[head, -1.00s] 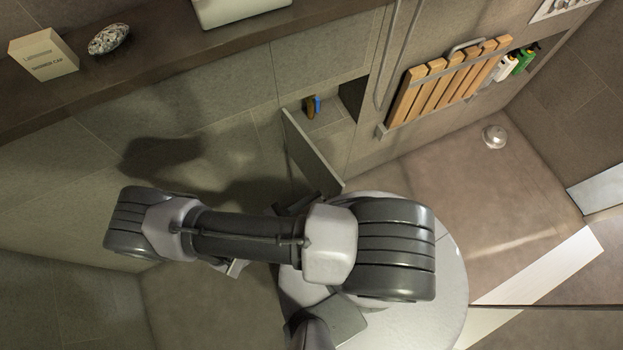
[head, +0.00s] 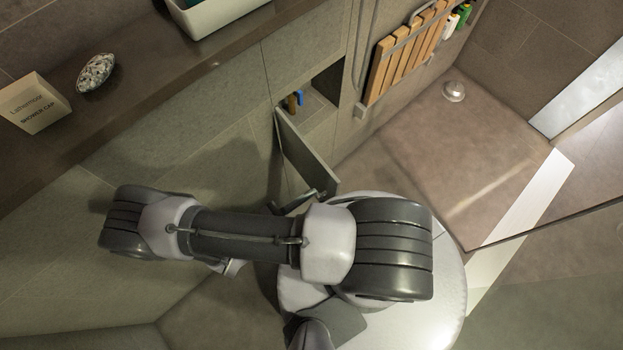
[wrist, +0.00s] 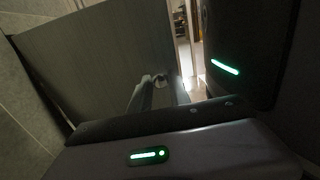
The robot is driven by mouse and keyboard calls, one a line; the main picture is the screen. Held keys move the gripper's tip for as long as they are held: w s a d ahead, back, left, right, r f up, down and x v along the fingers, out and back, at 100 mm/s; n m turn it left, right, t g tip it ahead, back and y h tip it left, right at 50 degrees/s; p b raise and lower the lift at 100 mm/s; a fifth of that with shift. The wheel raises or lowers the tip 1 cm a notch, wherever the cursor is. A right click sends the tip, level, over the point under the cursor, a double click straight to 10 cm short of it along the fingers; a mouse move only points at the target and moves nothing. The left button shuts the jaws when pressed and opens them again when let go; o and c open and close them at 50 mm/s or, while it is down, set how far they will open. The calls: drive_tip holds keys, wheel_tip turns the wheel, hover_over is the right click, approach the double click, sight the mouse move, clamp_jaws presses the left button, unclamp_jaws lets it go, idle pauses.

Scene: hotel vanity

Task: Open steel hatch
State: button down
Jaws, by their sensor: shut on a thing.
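The steel hatch (head: 305,155) is a flat grey panel standing swung out from the tiled wall, well open. Its hinge side is at the left edge of a dark recess (head: 325,88). My gripper (head: 314,195) is at the hatch's free lower end, largely hidden by my arm in the head view. In the wrist view the hatch panel (wrist: 105,60) fills the upper left, with a pale metal handle (wrist: 146,92) by my gripper. My gripper is shut on the handle; the exact contact is hard to see.
A brown and a blue small bottle (head: 297,101) stand in the recess. A folded wooden slatted seat (head: 402,55) hangs on the wall to the right. A counter (head: 150,75) with a box and a stone-like object runs along upper left. Open shower floor lies right.

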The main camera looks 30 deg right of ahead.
drive_tip(key=c, duration=1.2)
unclamp_jaws()
drive_tip(key=shift+c, duration=0.2)
drive_tip(key=s+a+p, duration=0.1)
drive_tip(key=a, duration=1.6)
drive_tip(key=shift+s+a, duration=0.2)
drive_tip(key=shift+s, duration=0.1)
